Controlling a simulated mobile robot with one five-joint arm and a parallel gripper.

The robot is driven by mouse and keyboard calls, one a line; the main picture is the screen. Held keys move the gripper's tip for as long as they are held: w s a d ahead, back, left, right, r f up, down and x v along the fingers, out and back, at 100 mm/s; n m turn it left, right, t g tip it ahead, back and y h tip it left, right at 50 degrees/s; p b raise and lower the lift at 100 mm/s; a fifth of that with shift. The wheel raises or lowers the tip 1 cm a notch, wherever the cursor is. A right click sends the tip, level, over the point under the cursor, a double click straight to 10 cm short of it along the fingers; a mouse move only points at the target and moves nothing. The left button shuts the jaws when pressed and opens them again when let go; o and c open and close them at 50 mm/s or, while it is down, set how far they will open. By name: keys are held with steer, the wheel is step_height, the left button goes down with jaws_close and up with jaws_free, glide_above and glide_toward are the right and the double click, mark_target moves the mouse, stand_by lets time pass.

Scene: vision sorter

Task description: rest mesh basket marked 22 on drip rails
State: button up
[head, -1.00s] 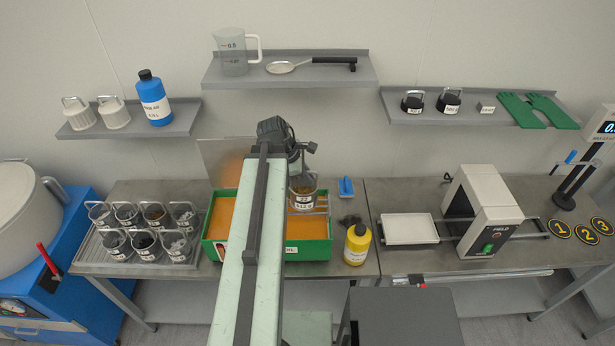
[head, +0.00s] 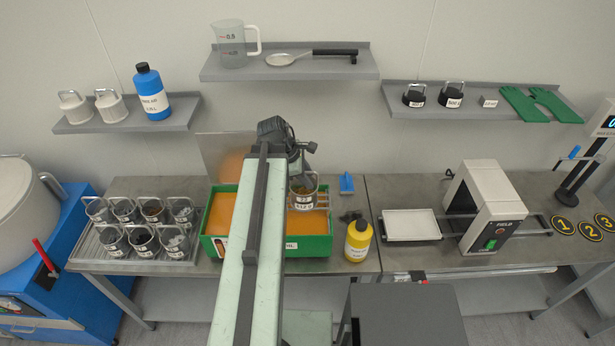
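The mesh basket marked 22 (head: 303,198) hangs at my gripper (head: 301,166) in the head view, over the right part of the green tub. It looks upright and holds brownish contents. The gripper is by the top of the basket, where the handle is; its fingers are small and partly hidden, but the basket appears held. Metal rails (head: 322,199) show beside and behind the basket at the tub's right side. I cannot tell whether the basket touches them. The green tub (head: 310,246) holds orange liquid, and my arm covers its middle.
Several other mesh baskets (head: 143,241) stand on a ribbed rack (head: 90,252) at the left. A yellow bottle (head: 358,241) stands right of the tub, with a blue item (head: 347,183) behind it. A white tray (head: 410,225) and a grey-white machine (head: 490,208) are further right.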

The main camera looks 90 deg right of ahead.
steer(key=p+v, duration=0.7)
steer(key=shift+r, duration=0.35)
steer(key=shift+w, duration=0.15)
